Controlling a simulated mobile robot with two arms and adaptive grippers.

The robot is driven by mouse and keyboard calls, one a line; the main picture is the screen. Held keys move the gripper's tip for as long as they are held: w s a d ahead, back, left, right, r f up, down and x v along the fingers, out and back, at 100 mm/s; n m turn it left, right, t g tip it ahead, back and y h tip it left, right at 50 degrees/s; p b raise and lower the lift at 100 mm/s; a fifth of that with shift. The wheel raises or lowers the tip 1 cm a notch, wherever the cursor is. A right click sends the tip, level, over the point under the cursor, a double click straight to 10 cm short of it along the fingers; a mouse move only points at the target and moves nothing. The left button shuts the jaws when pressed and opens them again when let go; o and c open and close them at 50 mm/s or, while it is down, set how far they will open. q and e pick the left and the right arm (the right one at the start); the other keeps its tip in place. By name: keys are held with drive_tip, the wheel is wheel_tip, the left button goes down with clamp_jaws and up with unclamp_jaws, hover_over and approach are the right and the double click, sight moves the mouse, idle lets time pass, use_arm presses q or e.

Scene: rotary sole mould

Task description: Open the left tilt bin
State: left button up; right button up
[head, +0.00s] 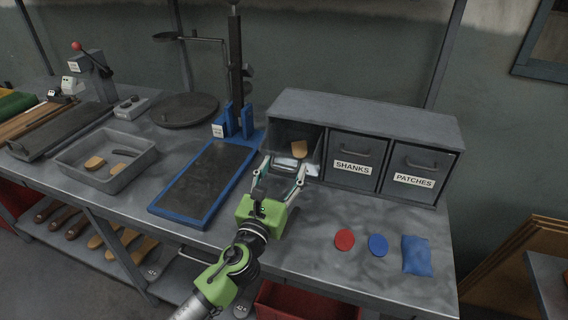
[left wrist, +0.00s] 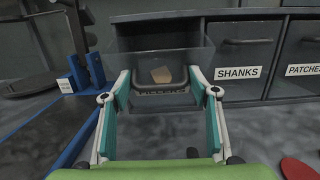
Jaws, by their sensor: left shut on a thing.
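The left tilt bin (head: 281,147) is the leftmost of three bins in a grey cabinet. Its front is tilted out, so its inside shows, with a tan piece (head: 299,149) in it. In the left wrist view, the bin (left wrist: 145,42) lies straight ahead with its handle (left wrist: 165,91) between my fingers. My left gripper (head: 285,166) is shut on the handle, one finger on each side. My right gripper is not in view.
The SHANKS bin (head: 352,158) and PATCHES bin (head: 414,172) beside it are closed. A blue-edged dark mat (head: 205,180) and a grey tray (head: 107,168) lie left. A red disc (head: 344,239), blue disc (head: 378,245) and blue pouch (head: 416,255) lie at front right.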

use_arm(q)
drive_tip(key=shift+s+a+f+b, duration=0.1)
drive_tip(key=shift+s+f+b, duration=0.35)
drive_tip(key=shift+f, duration=0.55)
drive_tip(key=shift+s+a+f+b, duration=0.1)
drive_tip(key=shift+s+f+b, duration=0.1)
drive_tip(key=shift+s+f, duration=0.6)
drive_tip(key=shift+w+f, duration=0.1)
drive_tip(key=shift+f, duration=0.2)
drive_tip(key=o, duration=1.3)
drive_tip(key=shift+c, duration=0.2)
drive_tip(key=shift+w+d+f, duration=0.1)
drive_tip(key=shift+w+d, duration=0.1)
drive_tip(key=shift+w, duration=0.25)
drive_tip(key=shift+s+a, duration=0.1)
drive_tip(key=shift+s, duration=0.1)
drive_tip(key=v, duration=1.1)
drive_tip(key=shift+s+a, duration=0.15)
drive_tip(key=shift+s, duration=0.1)
